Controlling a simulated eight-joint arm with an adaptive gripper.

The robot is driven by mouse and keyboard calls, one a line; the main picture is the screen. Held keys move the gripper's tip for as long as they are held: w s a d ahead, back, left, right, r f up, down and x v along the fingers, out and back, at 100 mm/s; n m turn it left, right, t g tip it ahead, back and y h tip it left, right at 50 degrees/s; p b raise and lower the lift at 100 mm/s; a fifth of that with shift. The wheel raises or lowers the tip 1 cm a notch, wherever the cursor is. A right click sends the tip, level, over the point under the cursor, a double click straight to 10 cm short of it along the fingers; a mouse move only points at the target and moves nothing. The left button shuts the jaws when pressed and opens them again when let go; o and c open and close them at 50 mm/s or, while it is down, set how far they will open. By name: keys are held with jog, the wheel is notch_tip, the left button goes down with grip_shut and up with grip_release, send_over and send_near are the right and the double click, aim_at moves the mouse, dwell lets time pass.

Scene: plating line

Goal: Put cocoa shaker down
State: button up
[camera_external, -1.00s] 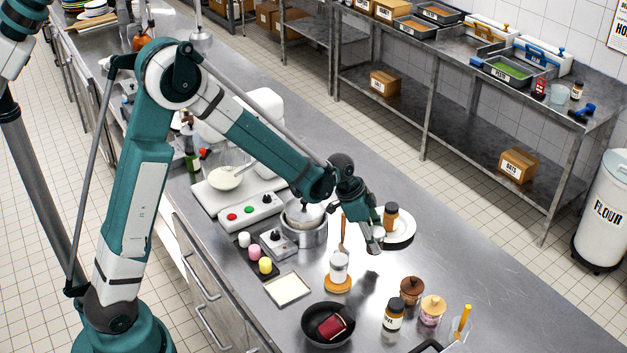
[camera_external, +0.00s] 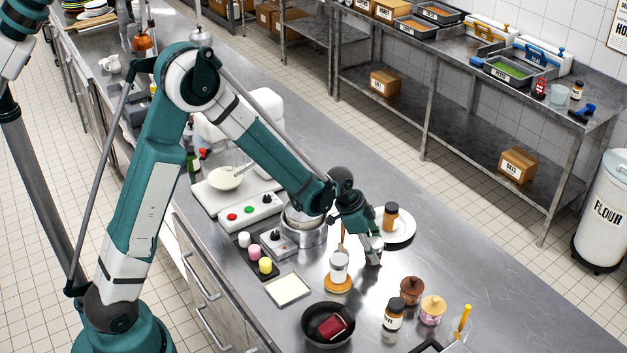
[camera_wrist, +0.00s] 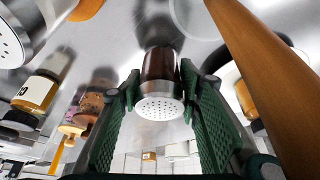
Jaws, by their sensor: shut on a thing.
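My gripper (camera_wrist: 160,105) is shut on the cocoa shaker (camera_wrist: 160,68), a dark brown cylinder with a white perforated cap, in the wrist view. The shaker is between both green finger pads. Its brown end is close to the shiny steel counter (camera_external: 440,250); I cannot tell whether it touches. In the external view my gripper (camera_external: 373,256) is low over the counter, in front of the white plate and right of the orange coaster. There the gripper mostly hides the shaker.
A white-topped shaker (camera_external: 339,264) stands on an orange coaster (camera_external: 338,286) to the left. A wooden handle (camera_wrist: 262,60) rises close by my gripper. A white plate (camera_external: 404,230) bears a brown jar (camera_external: 390,213). Jars and a black pan (camera_external: 312,338) are nearer; the counter to the right is clear.

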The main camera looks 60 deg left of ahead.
jog(key=shift+f, duration=0.4)
jog(key=shift+f, duration=0.15)
jog(key=o, duration=0.9)
jog(key=shift+o, duration=0.2)
jog(key=shift+r, duration=0.2)
jog(key=v, duration=1.2)
dwell(0.5)
